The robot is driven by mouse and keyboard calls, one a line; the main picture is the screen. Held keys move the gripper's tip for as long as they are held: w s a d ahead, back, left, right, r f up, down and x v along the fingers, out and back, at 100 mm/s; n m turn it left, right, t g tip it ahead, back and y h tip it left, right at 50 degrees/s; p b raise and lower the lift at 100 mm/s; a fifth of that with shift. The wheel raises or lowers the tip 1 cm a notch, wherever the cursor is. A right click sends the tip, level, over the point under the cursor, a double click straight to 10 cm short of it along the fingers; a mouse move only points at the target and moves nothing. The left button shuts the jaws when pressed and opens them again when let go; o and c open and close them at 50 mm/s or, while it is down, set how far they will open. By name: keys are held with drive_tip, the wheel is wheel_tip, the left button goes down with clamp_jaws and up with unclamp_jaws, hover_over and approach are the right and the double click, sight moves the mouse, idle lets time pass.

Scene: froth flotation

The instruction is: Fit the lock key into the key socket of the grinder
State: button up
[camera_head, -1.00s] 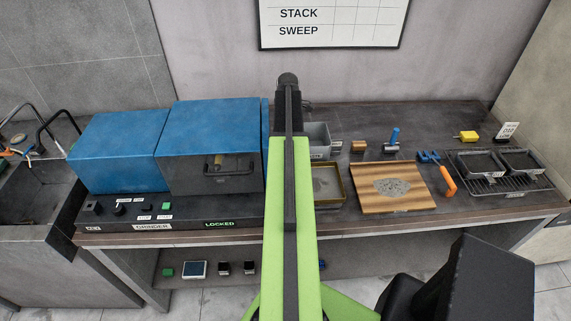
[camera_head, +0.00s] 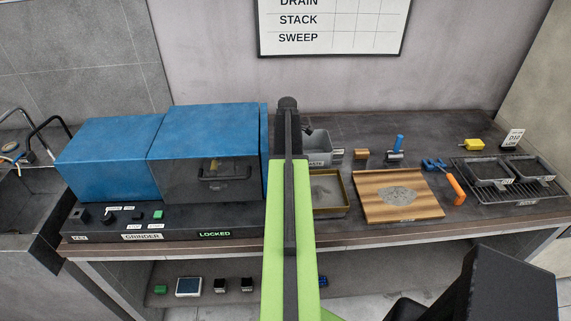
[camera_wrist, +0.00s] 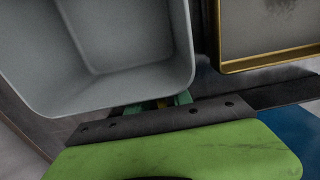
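The grinder (camera_head: 205,140) is a blue housing on a black base at the left of the bench, with a lit LOCKED sign (camera_head: 214,234). Its key socket appears to be the dark block (camera_head: 80,215) at the far left of the panel, above a small KEY label. A small yellow block (camera_head: 473,145) lies at the bench's back right; I cannot tell if it is the lock key. My gripper is hidden behind my arm in the head view.
A grey bin (camera_head: 317,144) and a gold-rimmed tray (camera_head: 345,207) lie beside my arm. A wooden board (camera_head: 375,212), an orange-handled tool (camera_head: 456,189) and a wire rack (camera_head: 490,190) stand to the right. Small items, including a white tablet (camera_head: 189,287), sit below the bench.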

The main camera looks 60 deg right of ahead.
clamp_jaws()
wheel_tip(320, 180, up, 18)
drive_tip(key=p, duration=1.8)
